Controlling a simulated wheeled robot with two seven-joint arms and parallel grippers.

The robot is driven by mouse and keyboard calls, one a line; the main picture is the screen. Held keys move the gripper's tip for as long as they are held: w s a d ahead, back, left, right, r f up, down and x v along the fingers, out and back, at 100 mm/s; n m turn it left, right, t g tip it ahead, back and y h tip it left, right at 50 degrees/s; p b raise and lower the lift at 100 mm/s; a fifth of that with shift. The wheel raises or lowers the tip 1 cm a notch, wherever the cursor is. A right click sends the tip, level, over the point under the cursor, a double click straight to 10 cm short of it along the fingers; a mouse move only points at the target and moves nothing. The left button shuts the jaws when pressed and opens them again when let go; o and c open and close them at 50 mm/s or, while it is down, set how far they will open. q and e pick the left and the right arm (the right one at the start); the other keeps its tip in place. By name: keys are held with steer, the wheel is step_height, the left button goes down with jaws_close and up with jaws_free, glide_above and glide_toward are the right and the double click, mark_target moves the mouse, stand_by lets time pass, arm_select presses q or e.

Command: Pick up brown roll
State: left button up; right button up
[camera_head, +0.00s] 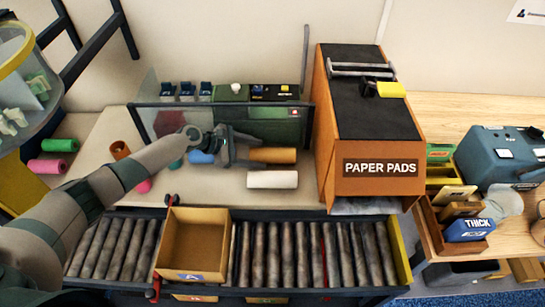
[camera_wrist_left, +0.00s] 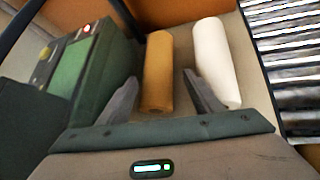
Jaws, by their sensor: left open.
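A brown roll (camera_head: 273,155) lies on the tan table in front of the green machine. In the left wrist view the brown roll (camera_wrist_left: 158,72) lies between and ahead of my open fingers. My left gripper (camera_head: 240,154) is open at the left end of the roll, with its fingertips close to it; I cannot tell whether they touch. In the left wrist view the gripper (camera_wrist_left: 160,102) shows both fingers apart with nothing held. A white roll (camera_head: 272,179) lies just in front of the brown one and also shows in the left wrist view (camera_wrist_left: 216,62). My right gripper is not seen.
Green machine (camera_head: 270,128) stands close behind the rolls. Orange paper pads box (camera_head: 350,185) stands to the right. A roller conveyor (camera_head: 300,255) with an open carton (camera_head: 190,276) runs in front. Blue roll (camera_head: 201,157), another brown roll (camera_head: 119,149) and pink rolls (camera_head: 47,166) lie left.

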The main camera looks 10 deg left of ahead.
mark_target(264, 153)
arm_select(q)
steer(key=b+x, duration=0.3)
steer(key=x, duration=0.1)
steer(key=shift+w, duration=0.1)
steer(key=shift+w+d+f+b, duration=0.2)
steer(key=shift+w+d+b, duration=0.1)
steer(key=shift+d+b, duration=0.2)
steer(key=c, duration=1.1)
